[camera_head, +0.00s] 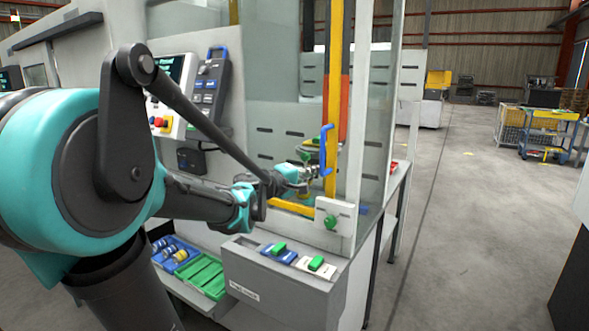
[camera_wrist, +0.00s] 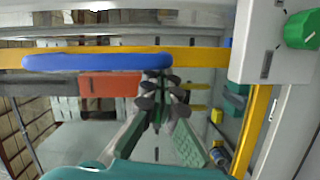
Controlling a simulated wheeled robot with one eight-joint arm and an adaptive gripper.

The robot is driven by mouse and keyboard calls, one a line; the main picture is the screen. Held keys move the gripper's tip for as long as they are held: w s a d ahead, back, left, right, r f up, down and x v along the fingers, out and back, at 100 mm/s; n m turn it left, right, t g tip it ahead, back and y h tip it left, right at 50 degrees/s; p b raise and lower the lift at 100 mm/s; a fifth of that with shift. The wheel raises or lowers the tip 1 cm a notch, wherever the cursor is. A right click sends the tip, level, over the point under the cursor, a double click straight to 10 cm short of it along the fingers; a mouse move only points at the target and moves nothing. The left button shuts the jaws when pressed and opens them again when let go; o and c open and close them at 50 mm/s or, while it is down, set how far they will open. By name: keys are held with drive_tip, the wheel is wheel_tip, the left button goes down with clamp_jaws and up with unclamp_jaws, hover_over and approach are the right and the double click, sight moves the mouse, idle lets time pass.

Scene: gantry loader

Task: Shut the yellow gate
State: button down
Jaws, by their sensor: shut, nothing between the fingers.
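The yellow gate (camera_head: 333,75) shows as a tall yellow upright, with a yellow bar (camera_head: 292,208) low down beside it. In the wrist view its yellow edge (camera_wrist: 205,55) runs across the top. A blue handle (camera_head: 325,150) is fixed to the upright; it also shows in the wrist view (camera_wrist: 97,62). My gripper (camera_head: 310,174) is at the lower part of the handle. In the wrist view its fingertips (camera_wrist: 158,82) are together, close to the handle's right end, with nothing between them. I cannot tell whether they touch it, or whether the gate is fully shut.
A white box with a green knob (camera_head: 332,221) sits by the gate's foot. A grey panel (camera_head: 270,285) with green buttons juts out below. Blue and green bins (camera_head: 204,278) stand low at the left. A control pendant (camera_head: 210,85) hangs on the cabinet. Floor (camera_head: 460,240) at the right is clear.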

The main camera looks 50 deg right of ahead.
drive_tip(key=shift+s+d, duration=0.2)
drive_tip(key=shift+s, duration=2.3)
drive_tip(key=shift+s, duration=0.1)
drive_tip(key=w, duration=0.2)
drive_tip(key=w+r, duration=0.1)
drive_tip(key=w, duration=0.1)
drive_tip(key=shift+w+a, duration=0.2)
drive_tip(key=shift+w, duration=0.1)
drive_tip(key=w+a, duration=0.1)
drive_tip(key=a, duration=0.8)
drive_tip(key=shift+w+a+r, duration=0.15)
drive_tip(key=shift+w+a, duration=0.1)
drive_tip(key=shift+a, duration=0.1)
